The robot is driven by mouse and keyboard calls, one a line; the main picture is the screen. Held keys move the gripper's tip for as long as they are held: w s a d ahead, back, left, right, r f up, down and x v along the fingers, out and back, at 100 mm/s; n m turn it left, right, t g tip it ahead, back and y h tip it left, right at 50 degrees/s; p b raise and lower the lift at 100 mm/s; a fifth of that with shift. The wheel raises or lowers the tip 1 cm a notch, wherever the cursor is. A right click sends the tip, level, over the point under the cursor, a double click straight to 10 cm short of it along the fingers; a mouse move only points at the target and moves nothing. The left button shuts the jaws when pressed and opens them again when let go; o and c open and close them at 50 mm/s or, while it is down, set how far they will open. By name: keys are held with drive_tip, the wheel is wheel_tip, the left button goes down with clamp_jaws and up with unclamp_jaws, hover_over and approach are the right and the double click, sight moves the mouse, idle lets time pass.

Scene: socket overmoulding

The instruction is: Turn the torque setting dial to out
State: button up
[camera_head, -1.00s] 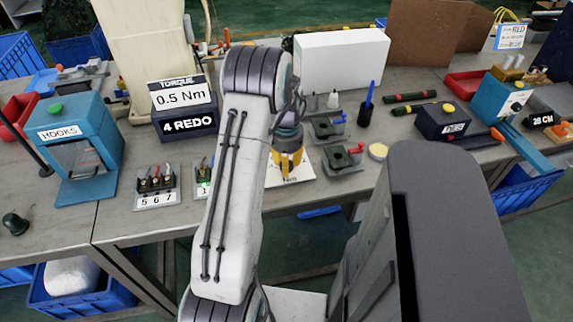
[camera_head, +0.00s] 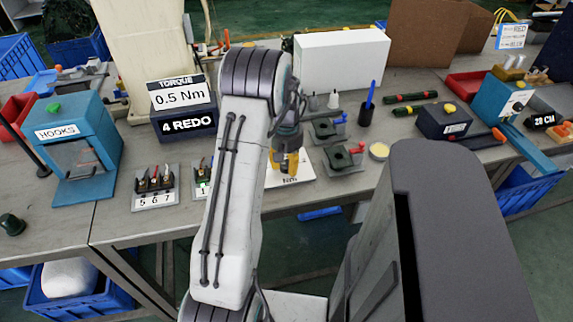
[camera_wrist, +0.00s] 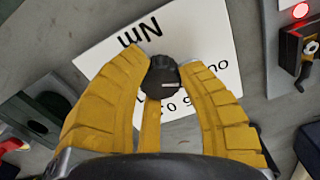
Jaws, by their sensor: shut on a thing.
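The torque setting dial (camera_wrist: 163,78) is a dark knob with a small pale mark, in the middle of the wrist view. It sits on a white plate (camera_wrist: 105,62) printed with "Nm", "out" and partly hidden figures. My yellow gripper (camera_wrist: 164,70) is shut on the dial, with fingers on its left and right sides and another finger below it. In the head view my gripper (camera_head: 288,163) points down over the white plate (camera_head: 303,170). The dial is hidden there behind my fingers. Which mark the dial points to cannot be told.
A display (camera_head: 181,97) reads "TORQUE 0.5 Nm" above a "4 REDO" sign (camera_head: 187,123). Numbered holders (camera_head: 155,200) stand left of my arm. Dark fixtures (camera_head: 344,160) stand close to the right of the plate. A red light (camera_wrist: 300,11) glows in the wrist view.

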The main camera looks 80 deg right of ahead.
sight(287, 163)
idle(0.5)
drive_tip(key=o, duration=1.2)
wheel_tip(287, 163, up, 12)
idle(0.6)
